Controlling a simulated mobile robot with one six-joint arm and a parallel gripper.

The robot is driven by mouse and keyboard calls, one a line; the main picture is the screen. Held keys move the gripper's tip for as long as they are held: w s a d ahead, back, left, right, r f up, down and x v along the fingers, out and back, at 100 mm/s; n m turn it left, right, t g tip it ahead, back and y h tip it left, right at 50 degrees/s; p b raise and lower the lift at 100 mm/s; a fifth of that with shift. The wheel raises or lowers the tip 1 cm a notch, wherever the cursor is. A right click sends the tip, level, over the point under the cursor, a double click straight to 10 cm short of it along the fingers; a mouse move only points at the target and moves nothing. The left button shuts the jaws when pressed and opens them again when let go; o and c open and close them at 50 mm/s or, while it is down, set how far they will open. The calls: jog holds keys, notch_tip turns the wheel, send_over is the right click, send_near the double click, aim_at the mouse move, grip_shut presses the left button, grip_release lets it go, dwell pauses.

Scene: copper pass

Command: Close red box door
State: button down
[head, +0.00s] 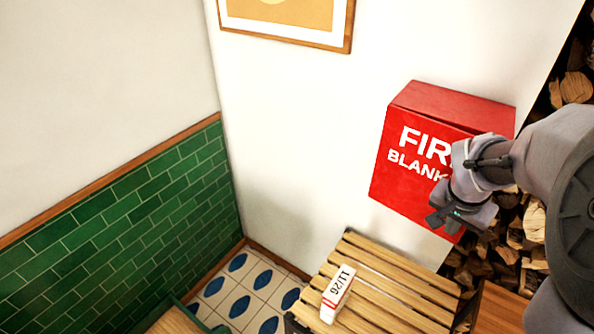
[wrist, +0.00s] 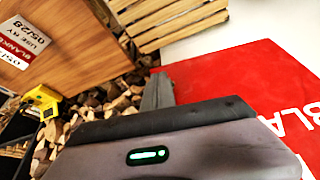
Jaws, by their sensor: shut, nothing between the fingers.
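The red box (head: 452,103) is mounted on the white wall, right of centre in the head view. Its red front door (head: 395,178) carries white "FIRE BLANKET" lettering, partly covered by my arm. The door looks roughly in line with the box, but its right edge is hidden, so I cannot tell if a gap remains there. My gripper (head: 458,217) is shut and empty in front of the door's lower right part; contact is unclear. In the wrist view, the red lettered surface (wrist: 245,85) fills the right side, beside my gripper (wrist: 157,92).
Stacked firewood (head: 510,240) lies to the right. The wrist view also shows a wooden surface with labels (wrist: 70,40) and a yellow object (wrist: 42,100).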

jog(key=shift+w+d, duration=0.95)
jog(key=shift+d, duration=0.3)
jog(key=shift+r, duration=0.1)
jog(key=shift+w+r, duration=0.1)
